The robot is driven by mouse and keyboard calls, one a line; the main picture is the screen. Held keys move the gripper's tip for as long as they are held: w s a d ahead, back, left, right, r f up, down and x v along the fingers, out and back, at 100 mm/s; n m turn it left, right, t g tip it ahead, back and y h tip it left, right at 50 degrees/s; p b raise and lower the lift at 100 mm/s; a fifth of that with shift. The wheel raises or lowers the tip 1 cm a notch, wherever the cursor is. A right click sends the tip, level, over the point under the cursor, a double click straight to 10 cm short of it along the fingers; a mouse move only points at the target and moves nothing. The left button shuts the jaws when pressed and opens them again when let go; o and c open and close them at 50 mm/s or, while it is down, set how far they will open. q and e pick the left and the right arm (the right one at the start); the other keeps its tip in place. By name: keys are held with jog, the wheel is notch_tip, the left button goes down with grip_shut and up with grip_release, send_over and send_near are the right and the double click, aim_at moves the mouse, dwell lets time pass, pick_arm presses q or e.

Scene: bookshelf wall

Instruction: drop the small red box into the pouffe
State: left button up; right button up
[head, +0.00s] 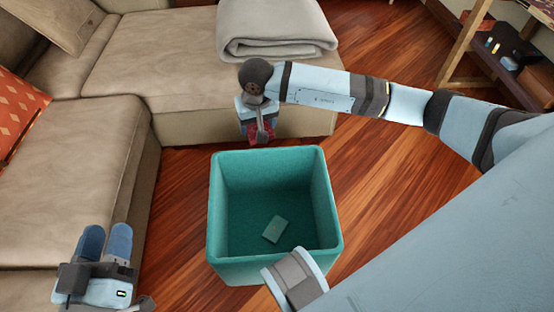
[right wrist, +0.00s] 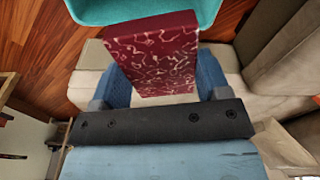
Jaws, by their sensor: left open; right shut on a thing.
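The small red box (right wrist: 155,55), dark red with pale squiggles, is between the two blue fingers of my right gripper (right wrist: 163,78), which is shut on it. In the head view, the red box (head: 253,134) shows partly behind my right gripper (head: 261,132), just beyond the far rim of the pouffe. The pouffe (head: 216,200) is a teal, open-topped square bin on the floor. Its rim also shows at the top of the right wrist view (right wrist: 140,10). My left gripper (head: 107,238) is open and empty at the lower left, apart from the pouffe.
A small green block (head: 275,229) lies on the pouffe's floor. A beige sofa (head: 150,60) runs along the back and left, with a folded grey blanket (head: 275,28) on it. A wooden shelf (head: 465,45) stands at the upper right. Wooden floor (head: 385,165) is clear right of the pouffe.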

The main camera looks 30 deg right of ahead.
pick_arm(q)
jog(key=f+m+b, duration=0.1)
jog(key=b, duration=0.1)
jog(key=w+f+m+b, duration=0.1)
jog(key=f+b, duration=0.1)
jog(key=b, duration=0.1)
jog(key=w+f+m+b, duration=0.1)
jog(key=b, duration=0.1)
jog(key=shift+w+a+f+m+g+h, duration=0.2)
jog(key=shift+a+f+m+g+h, duration=0.1)
jog(key=shift+a+m, duration=0.1)
pick_arm(e)
jog(key=s+f+m, duration=0.1)
jog(key=s+f, duration=0.1)
jog(key=f, duration=0.9)
jog(key=s+d+f+m, duration=0.1)
jog(key=s+f+m, duration=0.1)
jog(key=f, duration=0.8)
jog(key=shift+s+f, duration=0.4)
jog(key=shift+s, duration=0.25)
pick_arm(q)
jog(key=shift+r, duration=0.1)
pick_arm(e)
jog(key=o, duration=1)
jog(key=shift+d, duration=0.1)
pick_arm(q)
jog(key=shift+s+f, duration=0.1)
jog(key=shift+f, duration=0.1)
